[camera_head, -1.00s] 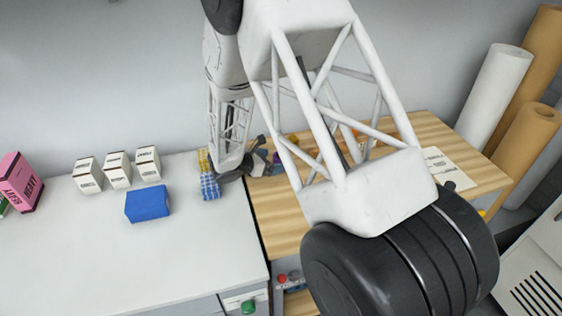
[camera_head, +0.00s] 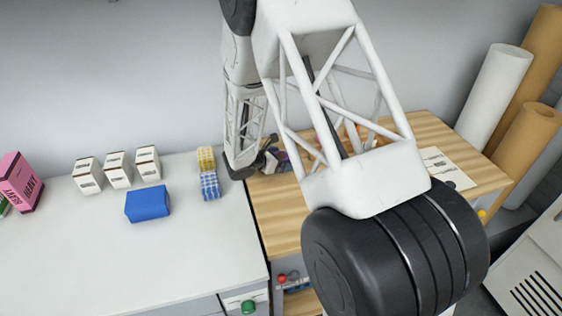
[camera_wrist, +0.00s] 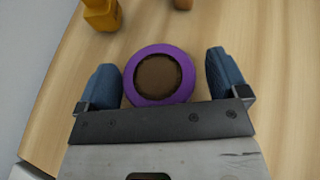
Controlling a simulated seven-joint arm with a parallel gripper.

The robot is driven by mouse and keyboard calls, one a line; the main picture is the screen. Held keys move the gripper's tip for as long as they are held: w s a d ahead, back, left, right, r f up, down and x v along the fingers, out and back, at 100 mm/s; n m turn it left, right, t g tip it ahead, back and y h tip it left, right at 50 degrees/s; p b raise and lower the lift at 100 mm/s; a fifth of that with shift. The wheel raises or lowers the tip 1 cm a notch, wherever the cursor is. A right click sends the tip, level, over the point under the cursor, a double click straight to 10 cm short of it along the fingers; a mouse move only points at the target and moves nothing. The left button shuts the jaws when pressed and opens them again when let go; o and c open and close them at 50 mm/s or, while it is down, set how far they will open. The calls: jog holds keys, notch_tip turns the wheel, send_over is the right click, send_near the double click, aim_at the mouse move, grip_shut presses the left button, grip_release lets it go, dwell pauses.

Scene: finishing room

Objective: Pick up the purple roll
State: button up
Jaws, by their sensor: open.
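The purple roll (camera_wrist: 129,79) is a purple ring with a brown core, seen end-on in the wrist view on the wooden table. My gripper (camera_wrist: 166,78) has its two blue-grey fingers apart, one on each side of the roll. There is a narrow gap between the roll and the left finger and a wider one to the right finger. The bottom of the roll meets the gripper's dark crossbar in the picture; I cannot tell whether they touch. In the head view my arm covers most of the area around the roll.
A yellow object (camera_wrist: 102,14) stands beyond the roll, near a small brown one (camera_wrist: 183,4). On the white counter (camera_head: 90,260) are a blue block (camera_head: 147,204), white boxes (camera_head: 117,170) and yellow and blue checkered items (camera_head: 209,184). Printed paper (camera_head: 446,168) lies right on the wooden table (camera_head: 285,230).

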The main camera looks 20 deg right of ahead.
aim_at(281, 155)
dwell(0.3)
jog(key=c, duration=1)
jog(key=shift+r, duration=0.15)
jog(key=shift+r, duration=1.65)
jog(key=s, duration=0.5)
jog(key=s+a+r, duration=0.1)
jog(key=s, duration=1)
jog(key=shift+a+r, duration=0.15)
jog(key=shift+r, duration=0.05)
